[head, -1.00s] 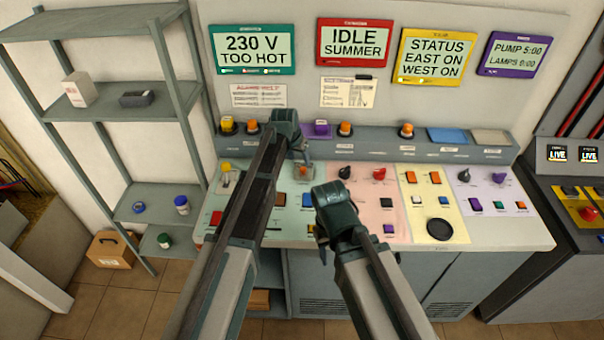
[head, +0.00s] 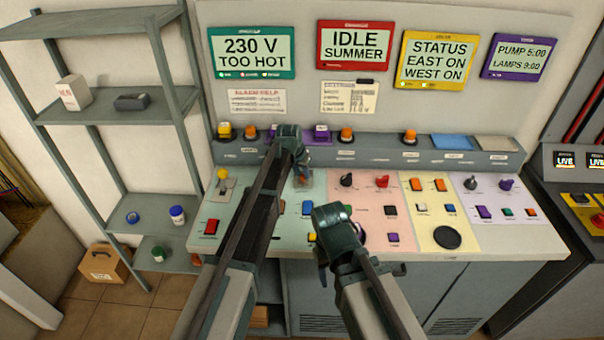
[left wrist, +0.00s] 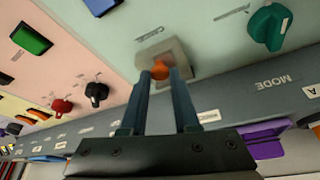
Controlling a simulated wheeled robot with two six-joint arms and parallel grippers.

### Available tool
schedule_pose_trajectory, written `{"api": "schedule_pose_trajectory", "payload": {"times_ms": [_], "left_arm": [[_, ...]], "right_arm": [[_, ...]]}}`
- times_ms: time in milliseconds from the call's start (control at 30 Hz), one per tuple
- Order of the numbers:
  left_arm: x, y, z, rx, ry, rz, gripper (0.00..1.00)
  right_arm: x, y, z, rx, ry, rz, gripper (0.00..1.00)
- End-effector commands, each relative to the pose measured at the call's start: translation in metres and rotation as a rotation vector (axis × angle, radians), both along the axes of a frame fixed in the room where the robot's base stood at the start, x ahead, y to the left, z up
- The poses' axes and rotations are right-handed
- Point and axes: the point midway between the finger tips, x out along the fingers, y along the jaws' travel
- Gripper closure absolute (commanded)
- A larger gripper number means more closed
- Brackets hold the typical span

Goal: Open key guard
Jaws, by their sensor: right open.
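A small orange piece on a square grey mount (left wrist: 178,52) stands on the pale green part of the sloping panel. I cannot tell which part of it is the key guard. My left gripper (left wrist: 160,75) has its two fingertips on either side of the orange piece; whether they press on it is unclear. In the head view my left gripper (head: 301,172) covers most of the mount. My right gripper (head: 321,262) is open and empty, over the front of the panel, lower and to the right.
The panel carries a green knob (left wrist: 270,27), black and red knobs, a red button (head: 211,226) and several coloured switches. A grey ledge (left wrist: 230,105) with lamps runs behind it. Screens hang above. A grey shelf (head: 110,110) stands at the left.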

Motion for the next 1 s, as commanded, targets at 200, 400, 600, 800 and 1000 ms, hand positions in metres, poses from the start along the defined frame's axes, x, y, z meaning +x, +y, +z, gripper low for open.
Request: {"api": "schedule_pose_trajectory", "payload": {"times_ms": [200,400,600,800,1000], "left_arm": [[-0.0001,0.0000,0.0000,0.000,0.000,0.000,1.00],[-0.0001,0.0000,0.0000,0.000,0.000,0.000,1.00],[0.0000,0.0000,-0.0001,0.000,0.000,0.000,1.00],[-0.0001,0.0001,-0.0002,0.000,0.000,0.000,1.00],[-0.0001,0.0002,-0.0001,0.000,0.000,0.000,1.00]], "right_arm": [[0.0000,0.0000,0.0000,0.000,0.000,0.000,0.50],[0.0000,0.0000,-0.0001,0.000,0.000,0.000,0.50],[0.0000,0.0000,-0.0001,0.000,0.000,0.000,0.50],[0.0000,0.0000,-0.0001,0.000,0.000,0.000,0.50],[0.0000,0.0000,-0.0001,0.000,0.000,0.000,0.50]]}}
